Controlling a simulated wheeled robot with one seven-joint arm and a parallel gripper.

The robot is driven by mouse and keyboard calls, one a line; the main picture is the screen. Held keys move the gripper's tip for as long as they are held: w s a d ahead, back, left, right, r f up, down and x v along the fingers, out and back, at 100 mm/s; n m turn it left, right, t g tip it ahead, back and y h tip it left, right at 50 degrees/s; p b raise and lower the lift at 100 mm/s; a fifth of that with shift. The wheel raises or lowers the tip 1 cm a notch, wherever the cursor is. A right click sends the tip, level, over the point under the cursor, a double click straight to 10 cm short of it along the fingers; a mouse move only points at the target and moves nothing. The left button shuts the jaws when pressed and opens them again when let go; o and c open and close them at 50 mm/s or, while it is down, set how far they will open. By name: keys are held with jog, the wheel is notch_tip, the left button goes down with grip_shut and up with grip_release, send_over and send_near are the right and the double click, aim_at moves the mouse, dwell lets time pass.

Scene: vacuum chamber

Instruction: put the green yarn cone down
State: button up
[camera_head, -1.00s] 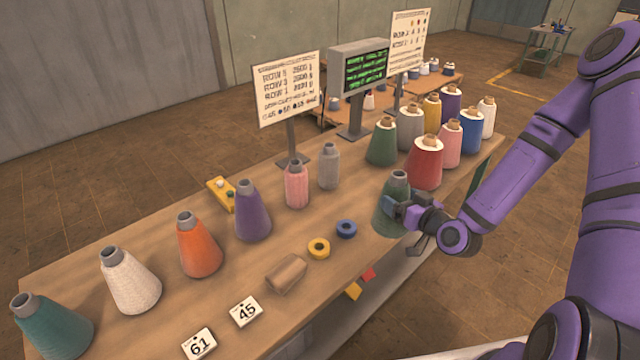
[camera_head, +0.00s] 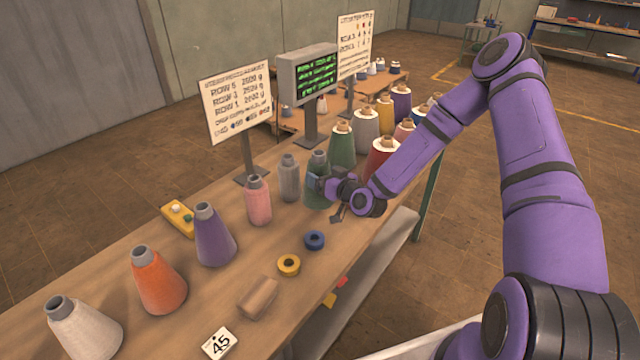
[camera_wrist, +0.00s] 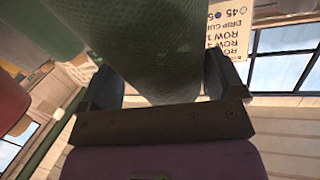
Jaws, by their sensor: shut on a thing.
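The green yarn cone (camera_head: 319,163) with a grey tip is upright at the right end of the front row of cones, just right of the grey cone (camera_head: 289,180). My gripper (camera_head: 320,186) comes from the right and is shut around the cone's body. In the wrist view the green cone (camera_wrist: 155,45) fills the space between the two dark fingers of my gripper (camera_wrist: 158,80). I cannot tell whether the cone's base touches the table (camera_head: 215,297) or hangs slightly above it.
Pink (camera_head: 258,203), purple (camera_head: 214,237), orange (camera_head: 158,282) and white (camera_head: 84,330) cones continue the row leftward. A larger green cone (camera_head: 342,148) and a red cone (camera_head: 383,160) stand close behind. Blue (camera_head: 314,240) and yellow (camera_head: 289,264) rolls lie in front.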

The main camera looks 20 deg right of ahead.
jog(key=shift+x, duration=0.8)
jog(key=shift+w+f, duration=0.1)
jog(key=shift+f, duration=1.65)
jog(key=o, duration=0.9)
jog(key=shift+f, duration=0.1)
